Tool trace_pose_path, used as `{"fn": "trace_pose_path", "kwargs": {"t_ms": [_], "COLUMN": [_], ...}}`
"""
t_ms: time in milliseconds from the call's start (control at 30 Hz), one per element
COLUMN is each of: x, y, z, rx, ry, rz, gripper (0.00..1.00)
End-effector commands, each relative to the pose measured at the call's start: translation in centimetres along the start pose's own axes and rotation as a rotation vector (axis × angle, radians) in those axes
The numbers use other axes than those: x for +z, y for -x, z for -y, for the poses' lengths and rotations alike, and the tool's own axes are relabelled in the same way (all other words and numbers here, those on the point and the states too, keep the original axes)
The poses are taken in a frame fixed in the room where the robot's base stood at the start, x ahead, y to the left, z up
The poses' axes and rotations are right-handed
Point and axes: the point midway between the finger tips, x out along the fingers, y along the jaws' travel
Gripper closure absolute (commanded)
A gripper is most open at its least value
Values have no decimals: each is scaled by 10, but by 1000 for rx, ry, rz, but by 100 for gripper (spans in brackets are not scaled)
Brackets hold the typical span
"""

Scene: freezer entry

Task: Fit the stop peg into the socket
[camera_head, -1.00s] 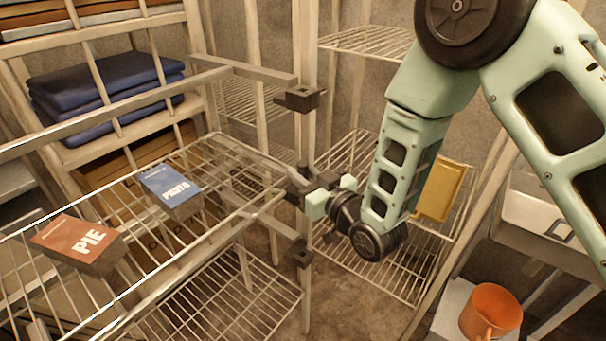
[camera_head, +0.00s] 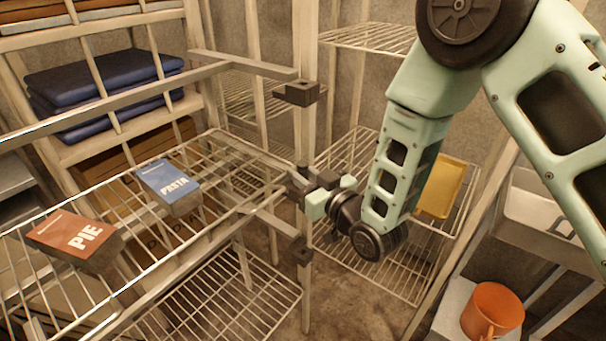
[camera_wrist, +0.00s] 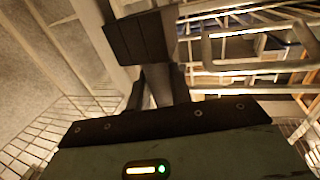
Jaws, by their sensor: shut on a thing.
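My gripper (camera_head: 306,187) is at the upright post in the middle of the head view, with its jaws toward the dark fittings there. It is shut on a small dark piece, apparently the stop peg, which is mostly hidden by the jaws. A dark square block with an opening in its top, apparently a socket (camera_head: 299,93), sits on the post above the gripper. A similar dark block (camera_head: 301,251) is below. In the wrist view a dark block (camera_wrist: 140,37) stands just beyond the dark fingers (camera_wrist: 163,85). I cannot tell whether peg and socket touch.
A wire shelf at left carries a PIE box (camera_head: 75,238) and a PASTA box (camera_head: 168,183). Metal bars (camera_head: 245,65) run to the post above and below my gripper.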

Motion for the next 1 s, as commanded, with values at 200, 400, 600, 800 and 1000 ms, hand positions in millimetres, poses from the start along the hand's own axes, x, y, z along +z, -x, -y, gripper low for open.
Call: {"fn": "trace_pose_path", "kwargs": {"t_ms": [200,400,600,800,1000], "x": [0,0,0,2,3], "y": [0,0,0,17,58], "z": [0,0,0,0,0], "rx": [0,0,0,0,0], "ry": [0,0,0,0,-1], "rz": [-1,0,0,2,3], "gripper": [100,53,53,53,53]}}
